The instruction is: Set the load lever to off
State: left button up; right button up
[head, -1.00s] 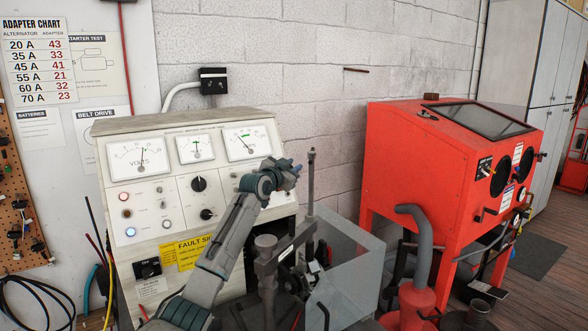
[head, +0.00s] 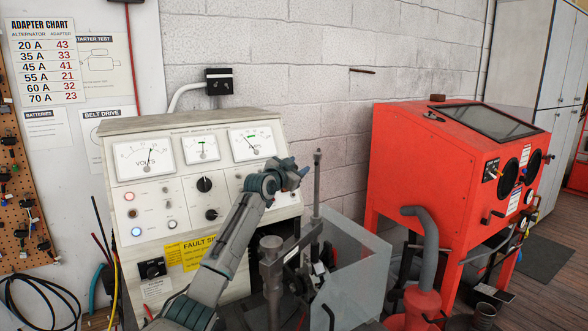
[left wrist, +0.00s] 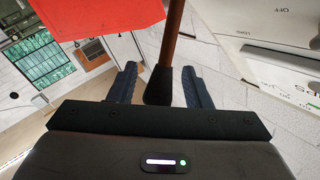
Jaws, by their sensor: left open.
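My left gripper (head: 296,173) is in front of the right part of the test bench panel (head: 150,194). In the left wrist view my left gripper (left wrist: 159,68) is open, its two dark fingers apart. A brownish rod with a dark end (left wrist: 158,86) shows between them; I cannot tell whether it touches either finger. It appears to be the upright grey lever (head: 317,180) just right of the gripper in the head view. Upside-down OFF and LOAD lettering shows on the pale panel (left wrist: 270,60). I cannot tell for certain which part is the load lever. My right gripper is not in view.
A clear guard box (head: 355,275) and dark clamp parts (head: 272,262) stand below and right of my left arm. A red cabinet (head: 400,165) stands farther right, with a grey hose (head: 430,245) before it. The wall behind the lever is mostly bare.

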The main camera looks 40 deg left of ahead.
pick_arm(q)
jog(key=s+d+b, duration=0.1)
jog(key=s+b, duration=0.3)
jog(key=s, duration=0.6)
jog(key=shift+s+b, duration=0.35)
jog(key=shift+b, duration=0.05)
jog(key=shift+f, duration=0.15)
